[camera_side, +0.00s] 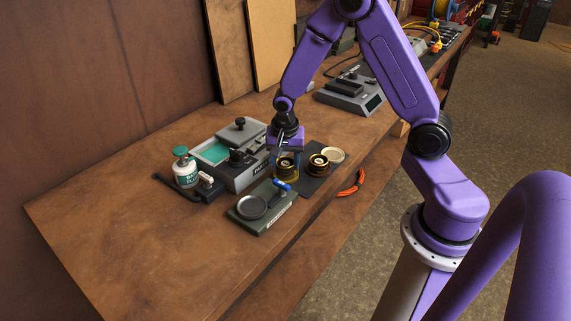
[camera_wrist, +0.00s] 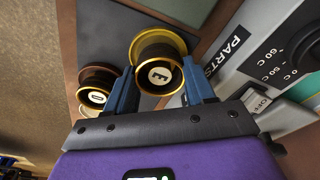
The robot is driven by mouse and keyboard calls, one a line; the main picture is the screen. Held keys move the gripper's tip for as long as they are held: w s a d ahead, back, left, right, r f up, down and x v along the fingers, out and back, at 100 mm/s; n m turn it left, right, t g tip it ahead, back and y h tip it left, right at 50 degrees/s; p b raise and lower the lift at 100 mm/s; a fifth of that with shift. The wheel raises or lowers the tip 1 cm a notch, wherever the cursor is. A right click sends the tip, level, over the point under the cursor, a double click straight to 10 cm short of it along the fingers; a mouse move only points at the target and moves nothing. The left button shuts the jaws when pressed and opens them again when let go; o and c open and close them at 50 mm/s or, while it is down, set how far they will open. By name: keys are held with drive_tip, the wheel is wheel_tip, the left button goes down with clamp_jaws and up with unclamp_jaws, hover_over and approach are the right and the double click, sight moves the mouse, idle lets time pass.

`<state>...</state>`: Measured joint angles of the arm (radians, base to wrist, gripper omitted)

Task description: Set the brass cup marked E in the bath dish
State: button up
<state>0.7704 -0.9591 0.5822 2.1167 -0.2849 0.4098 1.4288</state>
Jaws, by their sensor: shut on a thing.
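The brass cup marked E (camera_wrist: 159,76) sits between the blue fingers of my gripper (camera_wrist: 158,92) in the wrist view. My gripper (camera_side: 287,161) is shut on it, and the cup (camera_side: 287,172) shows at the dark mat in the side view; I cannot tell whether it touches the mat. A second brass cup (camera_side: 318,163) stands to its right; it also shows in the wrist view (camera_wrist: 96,97), with an unclear mark. A teal basin (camera_side: 214,152) is in the grey PARTS unit (camera_side: 245,177) to the left. A round grey dish (camera_side: 251,206) lies on a green base at the front.
A blue-handled lever (camera_side: 283,186) rises from the green base, close to my gripper. A white and teal bottle (camera_side: 182,165) stands at the left. A pale round lid (camera_side: 333,154) lies right of the cups. The bench's left front is clear.

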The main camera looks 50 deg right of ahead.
wheel_tip(320, 180, up, 2)
drive_tip(key=shift+r, duration=0.2)
drive_tip(key=s+a+r, duration=0.2)
drive_tip(key=s+r, duration=0.8)
drive_tip(key=s, duration=0.4)
drive_tip(key=w+a+f+m, duration=0.1)
drive_tip(key=w+a, duration=0.1)
drive_tip(key=w, duration=0.7)
drive_tip(key=w+a+f+m, duration=0.1)
drive_tip(key=w, duration=0.8)
drive_tip(key=w+a+f+m, duration=0.1)
drive_tip(key=w+a+m, duration=0.1)
drive_tip(key=w, duration=0.8)
drive_tip(key=shift+a, duration=0.35)
drive_tip(key=w+f, duration=0.1)
drive_tip(key=f, duration=0.1)
drive_tip(key=w+f, duration=0.2)
drive_tip(key=shift+w+a+f, duration=0.1)
drive_tip(key=shift+w+f, duration=0.1)
drive_tip(key=shift+w, duration=0.1)
drive_tip(key=shift+w+f, duration=0.6)
drive_tip(key=shift+f, duration=1.65)
drive_tip(key=shift+f, duration=0.1)
